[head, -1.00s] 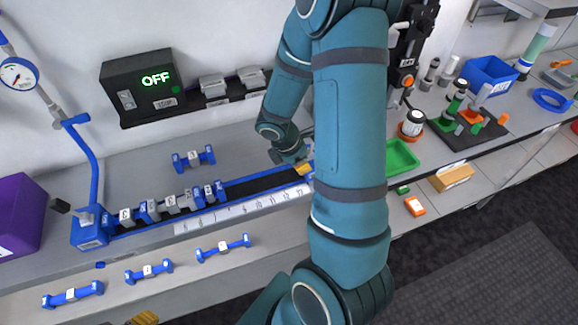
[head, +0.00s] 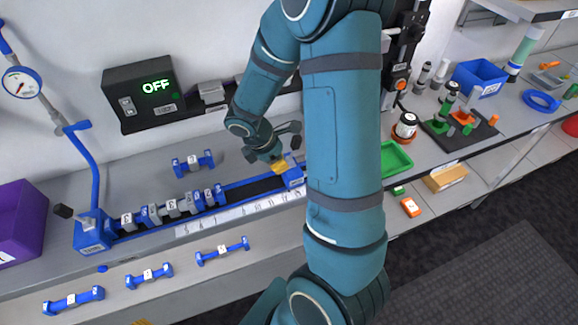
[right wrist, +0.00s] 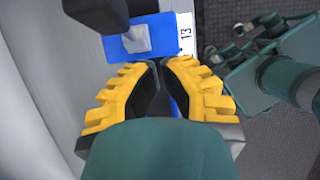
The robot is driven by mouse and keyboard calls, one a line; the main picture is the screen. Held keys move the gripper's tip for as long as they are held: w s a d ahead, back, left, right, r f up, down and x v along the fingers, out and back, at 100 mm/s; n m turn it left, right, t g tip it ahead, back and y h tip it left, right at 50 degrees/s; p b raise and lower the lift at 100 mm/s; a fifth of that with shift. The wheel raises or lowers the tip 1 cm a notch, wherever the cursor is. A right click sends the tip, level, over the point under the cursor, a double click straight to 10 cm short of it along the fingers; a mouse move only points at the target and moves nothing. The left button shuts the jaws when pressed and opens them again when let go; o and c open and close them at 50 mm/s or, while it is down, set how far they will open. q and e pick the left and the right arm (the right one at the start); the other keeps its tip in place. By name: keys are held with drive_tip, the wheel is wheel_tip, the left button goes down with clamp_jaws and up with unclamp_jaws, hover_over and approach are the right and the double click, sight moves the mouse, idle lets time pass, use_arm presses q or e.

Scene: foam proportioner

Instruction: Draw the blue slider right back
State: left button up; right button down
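A blue block with a grey knob (right wrist: 135,38) is near the scale mark 13 in the right wrist view. It looks like the slider, and in the head view its blue side (head: 293,178) shows at the right end of the dark track, partly hidden by my arm. My right gripper (right wrist: 159,64) has its yellow fingers together just left of this block along the track, with nothing clearly held. The gripper (head: 281,166) is low over the track in the head view; whether it touches the block cannot be told. Only a yellow tip of my left gripper (head: 142,322) shows at the bottom edge.
The track (head: 250,188) holds several grey and blue pieces at its left, by a blue end block (head: 92,232). Blue dumbbell-shaped parts (head: 149,276) lie in front, and one (head: 193,163) behind. A box reading OFF (head: 145,93) is on the wall. A green tray (head: 395,158) is right.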

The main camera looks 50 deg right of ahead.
drive_tip(key=v, duration=0.4)
drive_tip(key=shift+d+r+p, duration=0.1)
drive_tip(key=shift+r+p, duration=0.1)
drive_tip(key=shift+p, duration=0.15)
drive_tip(key=c, duration=1.7)
unclamp_jaws()
drive_tip(key=shift+w+r, duration=0.1)
drive_tip(key=shift+r, duration=0.2)
drive_tip(key=shift+w+a, duration=0.25)
drive_tip(key=shift+a, duration=0.05)
clamp_jaws()
drive_tip(key=w+a+f, duration=0.1)
drive_tip(key=w+a, duration=0.3)
drive_tip(key=w, duration=0.2)
drive_tip(key=b+x, duration=0.2)
drive_tip(key=x, duration=0.7)
drive_tip(key=shift+f, duration=0.45)
drive_tip(key=d, duration=0.1)
drive_tip(key=s+d, duration=0.1)
drive_tip(key=shift+s+d, duration=0.55)
drive_tip(key=shift+d, duration=0.2)
